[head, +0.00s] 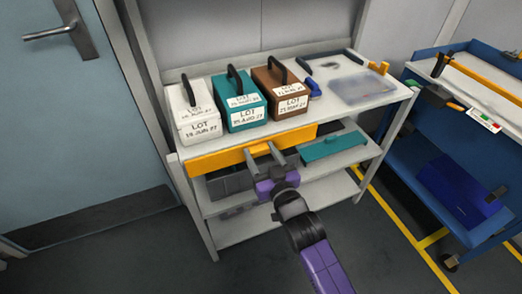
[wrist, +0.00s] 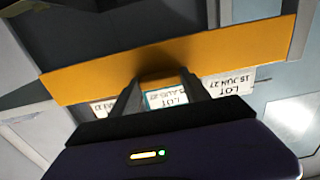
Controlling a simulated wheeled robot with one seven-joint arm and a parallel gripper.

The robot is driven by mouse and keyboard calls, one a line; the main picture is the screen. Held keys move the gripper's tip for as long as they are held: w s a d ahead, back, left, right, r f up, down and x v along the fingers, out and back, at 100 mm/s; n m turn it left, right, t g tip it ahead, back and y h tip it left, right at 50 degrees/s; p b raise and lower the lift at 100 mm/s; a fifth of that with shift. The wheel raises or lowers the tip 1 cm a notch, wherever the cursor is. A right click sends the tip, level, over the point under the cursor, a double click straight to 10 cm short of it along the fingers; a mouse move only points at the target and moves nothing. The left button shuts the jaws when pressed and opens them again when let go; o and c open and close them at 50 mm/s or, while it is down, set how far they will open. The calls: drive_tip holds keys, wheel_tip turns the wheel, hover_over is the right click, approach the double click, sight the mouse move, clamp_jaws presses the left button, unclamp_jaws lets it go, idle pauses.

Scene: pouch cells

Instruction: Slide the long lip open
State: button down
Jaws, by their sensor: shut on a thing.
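The long lip (head: 215,156) is an orange-yellow strip along the front edge of the white rack's top shelf, below the lot boxes. In the wrist view the lip (wrist: 225,55) crosses the picture at a slight tilt. My gripper (head: 262,150) reaches the middle of the lip from the front and is shut on it. In the wrist view both dark fingers of my gripper (wrist: 160,78) end at the lip's edge. The exact contact of the fingertips is hard to see.
A white box (head: 197,124), a teal box (head: 242,117) and a brown box (head: 267,80), with handles and LOT labels, stand just behind the lip. A teal panel (head: 330,148) is to the right below. A blue cart (head: 425,130) stands at right; floor in front is clear.

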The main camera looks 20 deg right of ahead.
drive_tip(key=shift+f, duration=0.25)
drive_tip(key=c, duration=0.5)
unclamp_jaws()
drive_tip(key=shift+s, duration=3.95)
drive_tip(key=s+r+g+p, duration=0.1)
drive_tip(key=s+r+p, duration=0.2)
drive_tip(key=s, duration=0.9)
drive_tip(key=s+r+g+p, duration=0.1)
drive_tip(key=s+r+p, duration=0.2)
drive_tip(key=s, duration=0.8)
drive_tip(key=s+r+g+p, duration=0.1)
drive_tip(key=s+r+p, duration=0.2)
drive_tip(key=s, duration=0.9)
drive_tip(key=shift+s+d+r, duration=0.1)
drive_tip(key=shift+s+r, duration=0.05)
drive_tip(key=shift+r, duration=0.75)
drive_tip(key=shift+s+d+r, duration=0.1)
drive_tip(key=shift+s+r, duration=0.05)
drive_tip(key=shift+r, duration=0.75)
